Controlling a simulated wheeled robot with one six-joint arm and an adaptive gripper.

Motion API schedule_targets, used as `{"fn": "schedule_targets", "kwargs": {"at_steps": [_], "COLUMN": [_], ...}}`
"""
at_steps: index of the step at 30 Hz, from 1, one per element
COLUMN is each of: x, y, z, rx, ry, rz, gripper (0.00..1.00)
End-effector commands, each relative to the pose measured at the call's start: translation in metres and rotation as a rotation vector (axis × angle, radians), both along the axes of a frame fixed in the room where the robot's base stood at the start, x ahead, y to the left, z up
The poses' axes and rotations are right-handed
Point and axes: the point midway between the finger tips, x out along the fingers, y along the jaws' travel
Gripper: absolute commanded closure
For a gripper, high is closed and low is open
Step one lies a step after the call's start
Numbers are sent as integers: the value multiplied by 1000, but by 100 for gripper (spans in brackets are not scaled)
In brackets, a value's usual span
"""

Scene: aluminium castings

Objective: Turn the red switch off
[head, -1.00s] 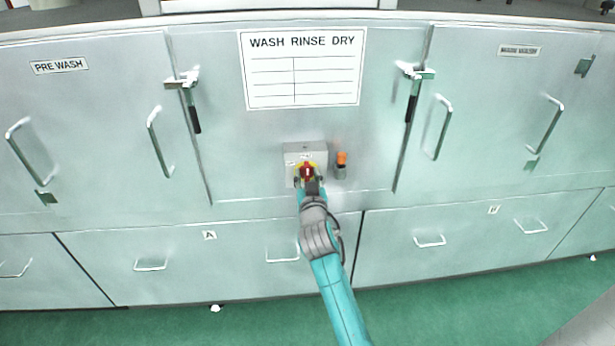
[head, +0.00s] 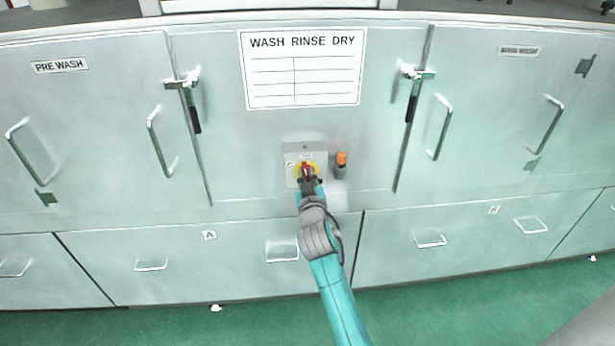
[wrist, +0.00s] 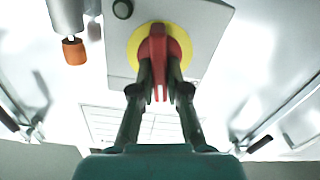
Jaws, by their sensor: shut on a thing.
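The red switch (head: 306,166) is a red rotary handle on a yellow disc, set on a grey box on the cabinet front. In the wrist view the red switch (wrist: 157,42) shows large, with its handle between the two dark fingers of my gripper (wrist: 160,75). My gripper is shut on the handle. In the head view my gripper (head: 309,180) reaches up to the switch from below and hides its lower part.
An orange-tipped fitting (head: 342,160) stands just right of the box.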

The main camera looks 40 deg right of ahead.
Motion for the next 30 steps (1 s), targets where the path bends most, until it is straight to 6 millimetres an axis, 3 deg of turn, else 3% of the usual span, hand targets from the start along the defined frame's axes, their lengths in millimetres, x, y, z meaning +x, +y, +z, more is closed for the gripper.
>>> {"fn": "schedule_targets", "kwargs": {"at_steps": [30], "x": [4], "y": [6], "z": [-7], "rx": [-793], "ry": [537], "rz": [1], "gripper": [100]}}
